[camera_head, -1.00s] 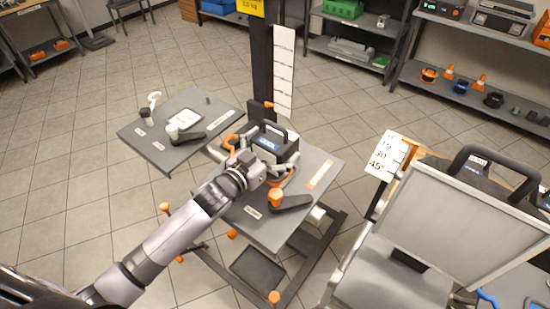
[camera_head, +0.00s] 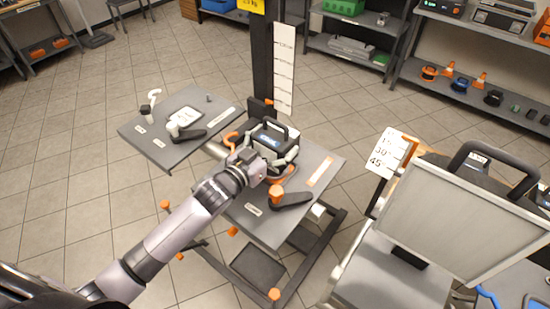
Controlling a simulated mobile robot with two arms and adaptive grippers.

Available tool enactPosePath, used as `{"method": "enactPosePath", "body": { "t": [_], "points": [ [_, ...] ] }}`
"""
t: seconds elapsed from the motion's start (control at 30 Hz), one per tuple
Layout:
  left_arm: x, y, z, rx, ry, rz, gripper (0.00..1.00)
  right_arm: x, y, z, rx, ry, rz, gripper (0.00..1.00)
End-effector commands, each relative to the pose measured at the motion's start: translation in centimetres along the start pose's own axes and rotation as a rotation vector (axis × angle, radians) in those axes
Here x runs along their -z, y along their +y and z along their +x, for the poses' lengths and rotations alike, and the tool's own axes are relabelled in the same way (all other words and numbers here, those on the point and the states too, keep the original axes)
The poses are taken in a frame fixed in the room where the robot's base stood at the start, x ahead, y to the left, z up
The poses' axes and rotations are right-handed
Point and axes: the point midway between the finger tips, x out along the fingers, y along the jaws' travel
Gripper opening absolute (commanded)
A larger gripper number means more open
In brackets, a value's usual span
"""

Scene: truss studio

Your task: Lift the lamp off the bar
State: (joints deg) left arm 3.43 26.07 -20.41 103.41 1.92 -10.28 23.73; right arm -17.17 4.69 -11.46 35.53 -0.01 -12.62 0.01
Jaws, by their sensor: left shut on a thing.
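A black box-shaped device with a handle on top (camera_head: 273,136), seemingly the lamp, is at the centre over the grey workbench. My left gripper (camera_head: 266,160) is shut on it, with its grey fingers around the lower sides of the box. An orange ring-like part (camera_head: 279,174) shows under the box. The bar is not clearly visible; the gripper and box hide what is beneath them. My right gripper is out of view.
A black post with a white scale strip (camera_head: 284,70) stands just behind the box. A left side table (camera_head: 160,145) carries small items. A large panel (camera_head: 450,220) stands at right.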

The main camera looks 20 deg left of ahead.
Motion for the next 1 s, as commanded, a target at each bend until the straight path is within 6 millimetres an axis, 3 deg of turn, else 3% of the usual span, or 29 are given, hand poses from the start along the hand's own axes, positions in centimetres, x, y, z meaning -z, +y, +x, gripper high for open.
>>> {"method": "enactPosePath", "body": {
  "t": [0.4,0.77,1.0],
  "points": [
    [0.0,0.0,0.0,0.000,-0.001,0.001,0.22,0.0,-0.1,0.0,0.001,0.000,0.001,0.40],
    [0.8,0.0,0.0,-0.001,0.007,0.002,0.22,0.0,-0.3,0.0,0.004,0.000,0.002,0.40],
    [3.9,0.0,-0.1,-0.002,0.012,0.004,0.22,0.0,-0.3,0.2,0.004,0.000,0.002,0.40]
  ]
}}
